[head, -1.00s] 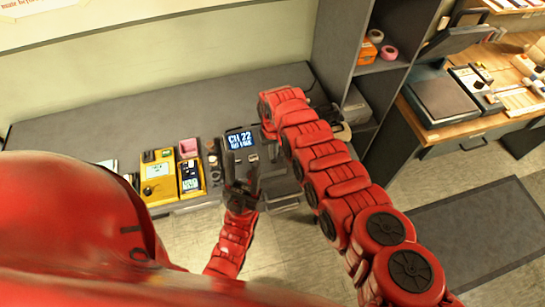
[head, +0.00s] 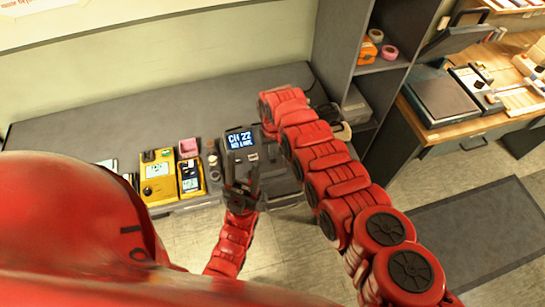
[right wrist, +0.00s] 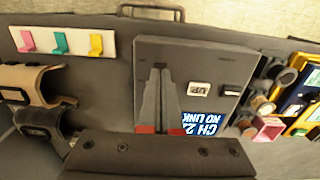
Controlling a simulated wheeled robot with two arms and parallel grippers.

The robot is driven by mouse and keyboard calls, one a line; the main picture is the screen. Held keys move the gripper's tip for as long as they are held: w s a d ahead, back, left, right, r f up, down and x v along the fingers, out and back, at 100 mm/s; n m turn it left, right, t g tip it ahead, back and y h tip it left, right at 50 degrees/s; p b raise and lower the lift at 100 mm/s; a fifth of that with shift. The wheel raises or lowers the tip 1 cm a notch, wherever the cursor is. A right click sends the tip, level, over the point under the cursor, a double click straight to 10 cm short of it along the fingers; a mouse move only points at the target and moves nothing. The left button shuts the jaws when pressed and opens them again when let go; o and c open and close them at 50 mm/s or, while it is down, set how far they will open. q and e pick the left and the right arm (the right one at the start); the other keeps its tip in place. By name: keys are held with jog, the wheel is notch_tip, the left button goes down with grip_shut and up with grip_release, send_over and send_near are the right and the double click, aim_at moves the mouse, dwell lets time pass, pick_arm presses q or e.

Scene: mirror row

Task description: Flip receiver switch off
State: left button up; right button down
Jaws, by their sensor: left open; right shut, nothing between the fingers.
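The receiver (head: 239,130) is a dark box on the grey bench, with a lit screen reading "CH 22" and a second line. In the right wrist view the receiver panel (right wrist: 205,60) appears upside down, its screen partly covered. A small white marked switch (right wrist: 200,88) and a dark slot-like part (right wrist: 230,90) sit beside the screen. I cannot tell the switch's position. My right gripper (right wrist: 160,68) is shut and empty over the panel, left of the switch. In the head view the right arm hides it. My left gripper (head: 241,170) is open, in front of the receiver, overlapping its lower part.
Yellow meters (head: 157,185) stand left of the receiver, with a pink box (head: 189,146) behind. Pink, teal and yellow hooks (right wrist: 62,42) sit on a white strip. A dark shelf (head: 345,60) rises at right. The bench's back left is clear.

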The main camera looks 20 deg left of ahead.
jog(key=shift+f+b, duration=0.75)
jog(key=shift+f, duration=0.05)
jog(key=shift+r, duration=0.15)
notch_tip(320, 180, up, 7)
jog(key=p, duration=0.6)
dwell(0.6)
